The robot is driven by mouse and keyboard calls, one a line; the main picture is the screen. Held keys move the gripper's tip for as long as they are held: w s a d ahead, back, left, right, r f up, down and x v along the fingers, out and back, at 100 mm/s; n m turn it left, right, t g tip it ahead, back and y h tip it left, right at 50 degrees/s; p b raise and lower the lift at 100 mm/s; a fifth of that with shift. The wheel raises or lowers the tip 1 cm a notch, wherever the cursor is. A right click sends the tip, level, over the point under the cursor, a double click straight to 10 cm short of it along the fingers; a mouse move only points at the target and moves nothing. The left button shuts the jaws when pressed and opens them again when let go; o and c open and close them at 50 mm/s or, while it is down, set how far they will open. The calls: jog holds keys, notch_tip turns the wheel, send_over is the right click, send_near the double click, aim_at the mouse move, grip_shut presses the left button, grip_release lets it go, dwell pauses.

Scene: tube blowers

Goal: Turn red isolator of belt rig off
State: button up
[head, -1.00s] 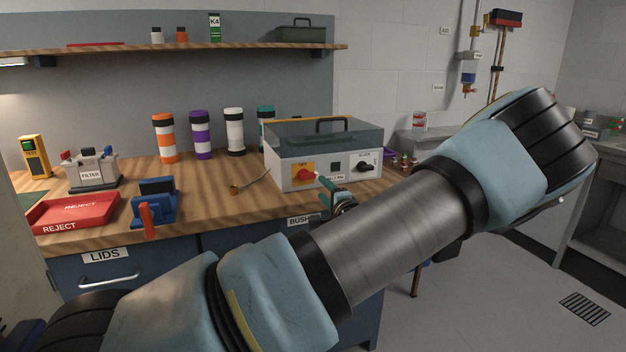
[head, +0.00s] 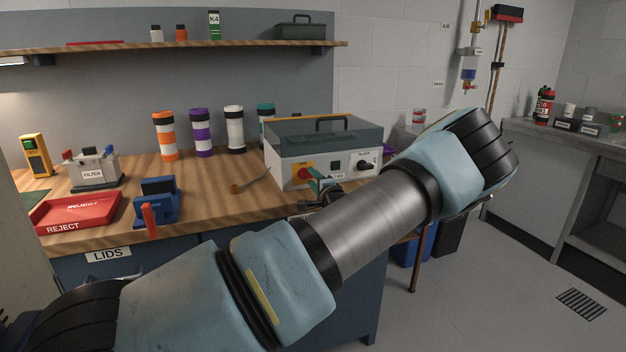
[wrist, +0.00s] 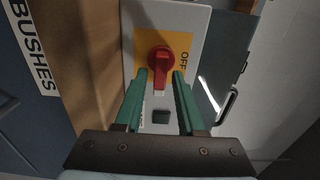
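The belt rig is a grey and white box (head: 283,172) with a dark clear lid, on the bench. Its red isolator (head: 304,172) sits on a yellow plate at the front left, partly hidden by my gripper in the head view. In the wrist view the red isolator (wrist: 160,60) is a rotary knob with its handle pointing down the picture. The word OFF (wrist: 184,62) is printed to the right of it. My gripper (wrist: 160,75) is open, with a green finger on each side of the handle and small gaps visible. Contact cannot be told.
A black knob (head: 364,166) and a dark square button (head: 336,167) share the rig's front panel. A blue fixture (head: 157,205), red reject tray (head: 75,212) and several striped tubes stand to the left on the bench.

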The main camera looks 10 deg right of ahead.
grip_shut()
jog(key=shift+f+n+b, duration=0.1)
jog(key=shift+n+b, duration=0.3)
jog(key=n+b, duration=0.2)
jog(key=shift+n, duration=0.4)
jog(key=n+b, duration=0.4)
jog(key=n, duration=0.1)
jog(key=shift+a+r, duration=0.15)
jog(key=shift+r, duration=0.25)
jog(key=n+b, duration=0.4)
jog(key=n, duration=0.1)
jog(key=shift+a+r, duration=0.15)
jog(key=shift+a, duration=0.05)
jog(key=shift+s+a+r+n+b, duration=0.1)
jog(key=shift+a+n+b, duration=0.05)
jog(key=shift+n+b, duration=0.9)
jog(key=shift+a+r+n+b, duration=0.1)
jog(key=shift+n+b, duration=0.7)
jog(key=shift+n, duration=0.35)
jog(key=shift+o, duration=1.2)
grip_release()
